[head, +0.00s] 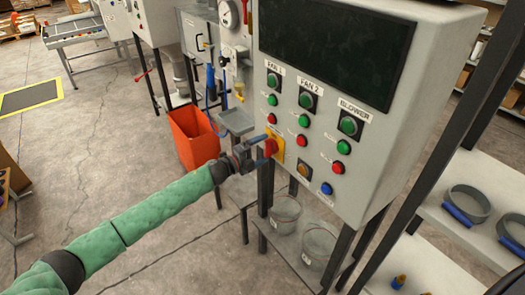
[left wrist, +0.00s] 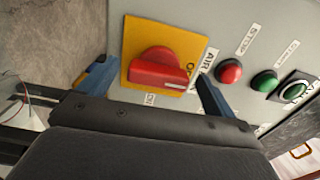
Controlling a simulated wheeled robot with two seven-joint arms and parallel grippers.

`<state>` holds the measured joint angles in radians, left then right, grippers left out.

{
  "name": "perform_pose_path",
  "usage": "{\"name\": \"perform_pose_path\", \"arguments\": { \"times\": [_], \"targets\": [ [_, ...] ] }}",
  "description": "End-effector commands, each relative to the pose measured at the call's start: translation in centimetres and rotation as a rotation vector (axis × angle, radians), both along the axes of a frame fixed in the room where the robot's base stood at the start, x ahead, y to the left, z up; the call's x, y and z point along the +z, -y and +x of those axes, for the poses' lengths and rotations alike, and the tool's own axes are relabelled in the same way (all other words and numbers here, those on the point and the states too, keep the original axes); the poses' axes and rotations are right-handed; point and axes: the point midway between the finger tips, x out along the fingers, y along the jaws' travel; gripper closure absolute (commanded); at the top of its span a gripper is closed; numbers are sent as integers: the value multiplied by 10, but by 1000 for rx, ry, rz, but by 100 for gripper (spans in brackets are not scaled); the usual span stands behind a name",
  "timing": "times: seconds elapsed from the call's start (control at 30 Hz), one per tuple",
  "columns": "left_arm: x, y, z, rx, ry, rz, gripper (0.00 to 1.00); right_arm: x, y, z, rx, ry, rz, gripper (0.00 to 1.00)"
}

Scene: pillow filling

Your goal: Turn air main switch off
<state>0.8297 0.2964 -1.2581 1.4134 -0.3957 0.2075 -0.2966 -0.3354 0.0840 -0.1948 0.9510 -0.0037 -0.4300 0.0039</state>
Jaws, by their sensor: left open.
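The air main switch is a red rotary knob (left wrist: 158,69) on a yellow plate (left wrist: 187,45), with a label beside it that reads AIR. It sits at the lower left edge of the grey control panel (head: 384,172). In the head view the red knob (head: 270,147) is partly hidden by my gripper. My left gripper (head: 262,145) is right at the knob. In the left wrist view its blue fingers (left wrist: 152,84) are open, one on each side of the knob, with no clear contact seen. My right gripper is not in view.
Green and red buttons and a blue button (head: 326,188) sit right of the switch. A dark screen (head: 335,45) is above. An orange bin (head: 195,137) stands behind to the left. Buckets (head: 285,213) rest on a shelf below. Open floor lies at left.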

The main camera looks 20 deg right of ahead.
Motion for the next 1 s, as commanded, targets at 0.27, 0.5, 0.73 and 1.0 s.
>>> {"name": "perform_pose_path", "arguments": {
  "times": [0.27, 0.5, 0.73, 1.0],
  "targets": [
    [-5, -36, -12, 2, 0, 1, 9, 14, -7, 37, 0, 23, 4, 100],
    [-3, -60, -20, 1, 0, 1, 9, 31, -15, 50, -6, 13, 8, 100],
    [-1, -66, -23, 2, -1, 1, 9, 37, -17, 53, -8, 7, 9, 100],
    [-1, -66, -23, 2, -1, 1, 9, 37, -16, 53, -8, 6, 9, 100]
  ]
}}
